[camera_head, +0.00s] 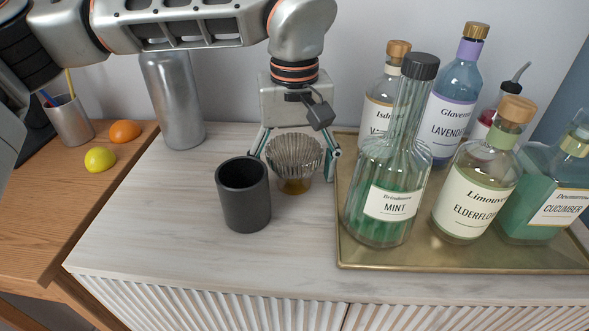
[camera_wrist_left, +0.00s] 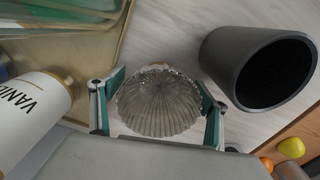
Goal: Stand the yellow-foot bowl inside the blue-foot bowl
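The yellow-foot bowl (camera_head: 294,154) is ribbed clear glass with an amber foot. It appears upright on the pale counter in the head view. In the left wrist view the ribbed bowl (camera_wrist_left: 158,101) lies between the fingers. My left gripper (camera_head: 294,164) reaches down over it from behind, its fingers spread at either side. The left gripper in the wrist view (camera_wrist_left: 160,108) has its pads very close to the glass; firm contact is not clear. No blue-foot bowl shows in either view. My right gripper is not in view.
A dark cup (camera_head: 244,198) stands close left of the bowl. A brass tray (camera_head: 345,250) with several bottles is close right. A steel bottle (camera_head: 174,105) stands behind left. A lemon (camera_head: 100,159) and an orange (camera_head: 125,131) lie on the lower wooden surface. The front counter is clear.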

